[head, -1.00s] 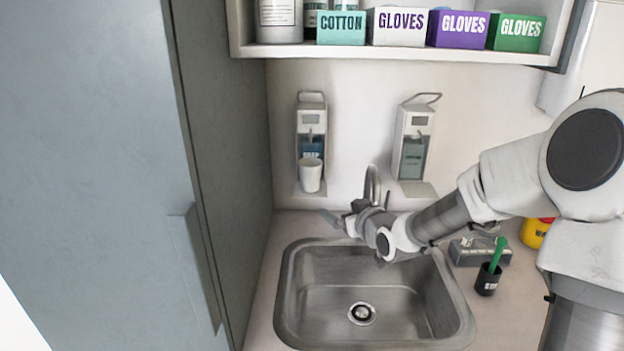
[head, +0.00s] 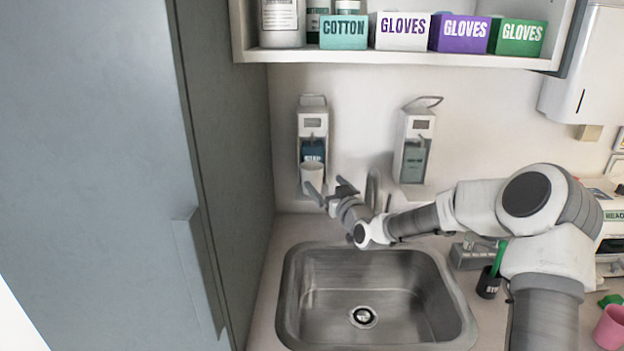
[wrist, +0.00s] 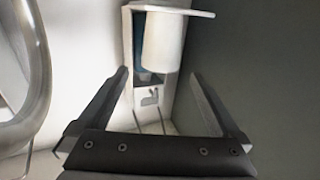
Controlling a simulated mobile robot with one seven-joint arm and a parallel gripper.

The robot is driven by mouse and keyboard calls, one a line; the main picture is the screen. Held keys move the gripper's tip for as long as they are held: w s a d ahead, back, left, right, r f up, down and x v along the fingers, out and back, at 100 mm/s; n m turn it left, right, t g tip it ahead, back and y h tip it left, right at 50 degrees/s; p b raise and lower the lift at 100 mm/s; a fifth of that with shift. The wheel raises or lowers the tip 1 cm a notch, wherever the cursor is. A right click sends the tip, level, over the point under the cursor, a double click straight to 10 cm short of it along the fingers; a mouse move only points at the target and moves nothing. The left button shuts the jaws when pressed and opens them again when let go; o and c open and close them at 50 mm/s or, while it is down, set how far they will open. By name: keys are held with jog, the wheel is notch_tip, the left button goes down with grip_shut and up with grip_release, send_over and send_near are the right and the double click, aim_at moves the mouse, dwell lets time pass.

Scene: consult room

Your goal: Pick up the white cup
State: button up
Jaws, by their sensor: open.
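The white cup (head: 312,175) stands upright on the drip tray of the left wall dispenser, in front of its blue-labelled bottle. It also shows large near the top of the wrist view (wrist: 161,42), beyond my fingertips. My gripper (head: 331,190) is open and empty, just in front of and slightly right of the cup in the head view. In the wrist view the two fingers (wrist: 158,85) are spread apart, and the cup lies ahead between their lines. One finger overlaps the cup's lower part in the head view. I cannot tell whether it touches.
The sink (head: 372,300) lies below my arm, with its tap (head: 373,188) just right of my gripper. A second dispenser (head: 413,145) hangs to the right. The grey cabinet (head: 225,150) bounds the left side. A shelf with glove boxes (head: 402,31) is above.

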aim_at(316, 176)
jog(key=shift+f+p+x, duration=0.15)
jog(key=shift+p+x, duration=0.25)
jog(key=shift+x, duration=1.65)
jog(key=shift+f+p+x, duration=0.2)
jog(key=shift+p+x, duration=0.2)
jog(key=shift+x, duration=1.7)
jog(key=shift+s, duration=0.1)
jog(key=c, duration=1.4)
jog(key=shift+o, duration=0.2)
jog(key=shift+r, duration=0.15)
jog(key=shift+r+b, duration=0.4)
jog(key=shift+r, duration=1.1)
jog(key=shift+s+d+r, duration=0.1)
jog(key=shift+s, duration=0.15)
jog(key=b+v, duration=0.2)
jog(key=v, duration=1.5)
jog(key=shift+b, duration=0.3)
